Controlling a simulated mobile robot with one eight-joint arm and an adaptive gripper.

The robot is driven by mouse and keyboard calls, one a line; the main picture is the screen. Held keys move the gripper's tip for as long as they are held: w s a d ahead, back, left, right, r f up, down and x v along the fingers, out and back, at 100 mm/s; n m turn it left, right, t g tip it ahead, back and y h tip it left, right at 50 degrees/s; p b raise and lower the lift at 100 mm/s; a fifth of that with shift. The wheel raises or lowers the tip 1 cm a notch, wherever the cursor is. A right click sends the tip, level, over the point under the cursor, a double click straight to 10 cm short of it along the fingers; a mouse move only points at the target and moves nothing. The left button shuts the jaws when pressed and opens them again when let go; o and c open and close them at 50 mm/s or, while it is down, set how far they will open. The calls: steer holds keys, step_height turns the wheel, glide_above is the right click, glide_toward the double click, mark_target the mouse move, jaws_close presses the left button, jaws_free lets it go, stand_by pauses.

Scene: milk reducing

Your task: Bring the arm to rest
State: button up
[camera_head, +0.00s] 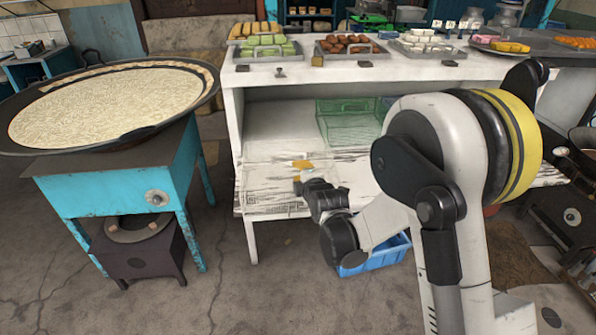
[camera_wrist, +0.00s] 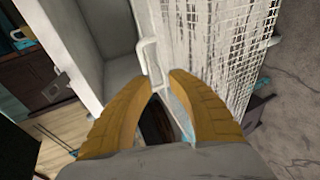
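My gripper (camera_head: 300,171) is in front of the white table's lower shelf, near its front edge. A dark shape and a pale blue patch show beyond the gap; I cannot tell that either touches the fingers. My arm (camera_head: 440,165) is bent in the right half of the head view and hides part of the table.
A wide pan (camera_head: 110,100) of creamy milk sits on a turquoise stand (camera_head: 130,190) at left. The white table (camera_head: 360,74) carries trays of sweets. A green wire basket (camera_head: 345,122) is on its shelf. A blue crate (camera_head: 378,258) is on the floor behind my arm. Front-centre floor is clear.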

steer(key=s+d+r+m+g+h, duration=0.3)
steer(key=s+d+r+m, duration=0.6)
steer(key=s+d+r, duration=0.3)
steer(key=s+d+f+m+g, duration=0.1)
steer(key=s+d+m, duration=0.2)
steer(key=s, duration=0.5)
steer(key=s+d+f+m+g+h, duration=0.1)
steer(key=s+d+m, duration=0.2)
steer(key=s+m, duration=0.2)
steer(key=s+d+f+m+g, duration=0.1)
steer(key=s+d+m, duration=0.2)
steer(key=s, duration=0.9)
steer(key=shift+m, duration=0.5)
